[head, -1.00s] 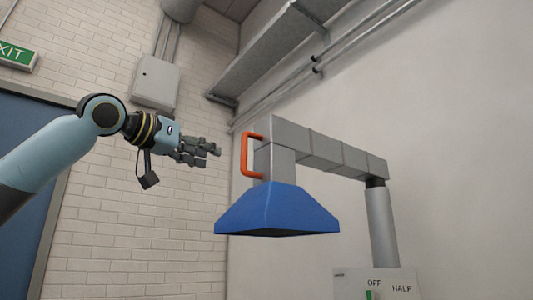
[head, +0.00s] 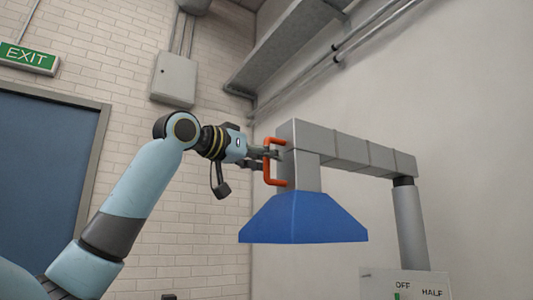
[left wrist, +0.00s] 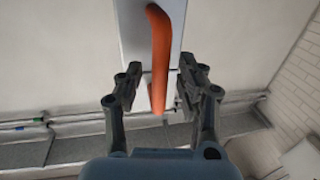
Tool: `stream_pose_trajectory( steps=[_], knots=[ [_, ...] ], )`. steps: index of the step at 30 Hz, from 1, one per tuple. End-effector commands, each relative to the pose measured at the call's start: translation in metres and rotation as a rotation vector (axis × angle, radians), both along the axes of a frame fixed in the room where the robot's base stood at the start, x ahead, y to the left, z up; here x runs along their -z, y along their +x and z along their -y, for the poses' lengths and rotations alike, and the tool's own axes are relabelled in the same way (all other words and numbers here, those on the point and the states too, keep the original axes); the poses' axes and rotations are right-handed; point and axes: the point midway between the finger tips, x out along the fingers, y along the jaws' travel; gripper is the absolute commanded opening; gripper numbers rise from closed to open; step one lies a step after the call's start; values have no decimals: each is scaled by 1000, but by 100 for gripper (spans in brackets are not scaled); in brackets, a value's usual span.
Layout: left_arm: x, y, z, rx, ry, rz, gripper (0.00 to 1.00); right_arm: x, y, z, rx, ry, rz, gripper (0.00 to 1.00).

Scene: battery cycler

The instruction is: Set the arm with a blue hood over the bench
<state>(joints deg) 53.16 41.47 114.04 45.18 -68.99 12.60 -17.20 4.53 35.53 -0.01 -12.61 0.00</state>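The extraction arm is a grey jointed duct (head: 345,150) on a grey post (head: 411,225), with a blue hood (head: 303,219) hanging from its left end. An orange handle (head: 267,170) is fixed to the left side of the duct end. My left gripper (head: 267,158) is at the handle. In the left wrist view, the orange handle (left wrist: 159,60) lies between the two fingers of my left gripper (left wrist: 157,85), with gaps on both sides. The fingers are open. The bench and my right gripper are not in view.
A control panel marked OFF and HALF (head: 405,284) stands below the post. A grey wall box (head: 174,79), an EXIT sign (head: 27,58) and a blue door (head: 45,180) are on the left. Pipes (head: 365,38) run along the upper wall.

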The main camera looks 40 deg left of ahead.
Motion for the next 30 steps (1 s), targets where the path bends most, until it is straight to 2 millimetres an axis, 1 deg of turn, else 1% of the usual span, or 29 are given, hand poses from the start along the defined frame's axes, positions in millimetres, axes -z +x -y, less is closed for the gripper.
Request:
stream_pose_trajectory(
  steps=[9,18,30],
  knots=[
    [0,3,1,0,1,0,38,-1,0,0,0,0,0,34],
    [0,3,1,0,0,0,0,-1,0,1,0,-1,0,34],
    [0,2,1,0,0,-1,0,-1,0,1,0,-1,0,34]
  ],
)
